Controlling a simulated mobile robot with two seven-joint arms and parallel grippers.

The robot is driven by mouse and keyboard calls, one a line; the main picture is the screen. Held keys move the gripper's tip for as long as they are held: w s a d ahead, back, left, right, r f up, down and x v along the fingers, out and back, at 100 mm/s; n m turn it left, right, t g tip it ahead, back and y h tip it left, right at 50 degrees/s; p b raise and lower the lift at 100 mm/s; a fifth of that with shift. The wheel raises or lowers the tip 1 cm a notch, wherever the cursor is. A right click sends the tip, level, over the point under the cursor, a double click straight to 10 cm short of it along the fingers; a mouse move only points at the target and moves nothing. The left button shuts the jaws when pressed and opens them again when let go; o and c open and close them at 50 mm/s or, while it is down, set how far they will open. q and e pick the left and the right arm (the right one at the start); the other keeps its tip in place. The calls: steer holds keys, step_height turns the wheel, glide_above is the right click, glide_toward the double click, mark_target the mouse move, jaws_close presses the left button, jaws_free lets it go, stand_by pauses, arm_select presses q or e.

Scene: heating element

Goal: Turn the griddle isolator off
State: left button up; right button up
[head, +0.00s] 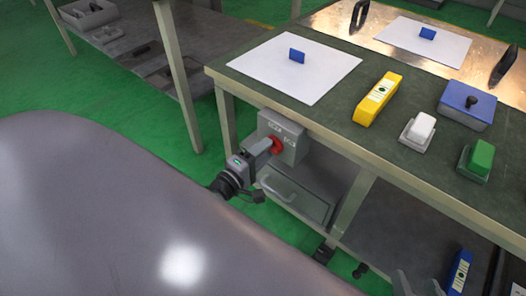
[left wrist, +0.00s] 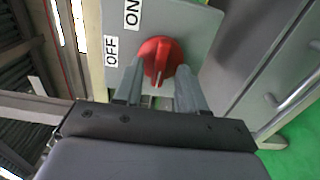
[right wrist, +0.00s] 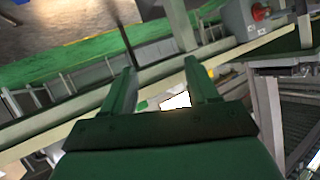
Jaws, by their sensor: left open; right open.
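The griddle isolator is a grey box (head: 290,138) on the front of the workbench, with a red rotary knob (head: 277,146). In the left wrist view the knob (left wrist: 158,60) has a raised grip standing nearly upright in the picture, with ON and OFF labels to its upper left and left. My left gripper (head: 264,154) is open at the knob, its fingertips (left wrist: 158,82) on either side of the grip's lower end; contact cannot be told. My right gripper (head: 415,284) is open and empty, low at the bottom right. The right wrist view also shows its fingers (right wrist: 163,80).
The workbench (head: 345,135) carries white sheets, a yellow box (head: 378,99), a blue block (head: 467,106), a white block (head: 419,129) and a green block (head: 478,158). A grey drawer (head: 295,197) with a handle hangs below the isolator.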

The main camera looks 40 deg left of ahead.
arm_select(q)
steer(key=s+p, duration=0.1)
steer(key=s, duration=0.6)
steer(key=shift+a, duration=0.25)
arm_select(e)
steer(key=shift+s+d+r+h, duration=0.15)
steer(key=shift+s+d+h, duration=0.1)
steer(key=shift+d+h, duration=0.35)
